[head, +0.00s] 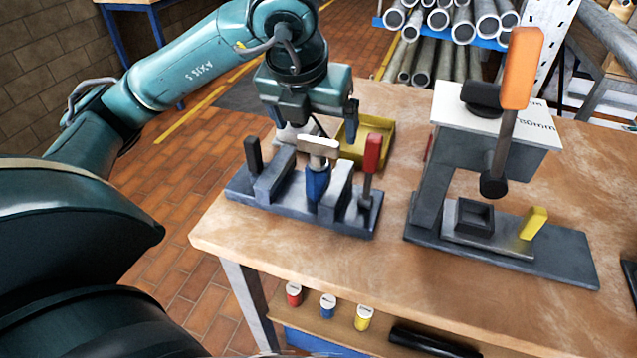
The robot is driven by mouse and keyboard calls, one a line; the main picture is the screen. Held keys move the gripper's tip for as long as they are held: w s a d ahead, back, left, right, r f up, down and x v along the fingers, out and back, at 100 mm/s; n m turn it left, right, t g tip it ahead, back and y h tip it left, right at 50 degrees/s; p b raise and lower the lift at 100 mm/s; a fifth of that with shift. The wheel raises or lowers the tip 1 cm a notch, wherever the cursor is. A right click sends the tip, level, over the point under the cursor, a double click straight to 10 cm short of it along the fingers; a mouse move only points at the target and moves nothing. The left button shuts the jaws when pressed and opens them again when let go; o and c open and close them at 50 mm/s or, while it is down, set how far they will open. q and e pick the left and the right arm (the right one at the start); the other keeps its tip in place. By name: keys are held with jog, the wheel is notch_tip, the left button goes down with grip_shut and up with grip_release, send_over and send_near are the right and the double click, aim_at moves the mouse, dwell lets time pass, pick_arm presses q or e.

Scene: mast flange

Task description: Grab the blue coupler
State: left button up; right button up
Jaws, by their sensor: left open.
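A blue part (318,184) with a pale, T-shaped top stands upright between the grey blocks of a dark fixture (283,210) on the workbench. It looks like the blue coupler. A small blue cylinder with a white top (328,306) also sits on the shelf below the bench top. My left gripper (313,122) is open, pointing down, just behind and above the fixture. Its fingers are spread to either side, and it appears apart from the blue part. My right gripper is not in view.
The fixture has a black handle (253,155) and a red handle (372,154). A yellow tray (378,142) lies behind it. A press with an orange lever (521,70) stands to the right. Red (293,294) and yellow (363,318) cylinders sit on the shelf. The bench's front left is clear.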

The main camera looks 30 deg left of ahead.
aim_at(317, 141)
pick_arm(q)
jog(key=shift+x, duration=3.05)
jog(key=shift+s, duration=0.2)
jog(key=shift+c, duration=0.3)
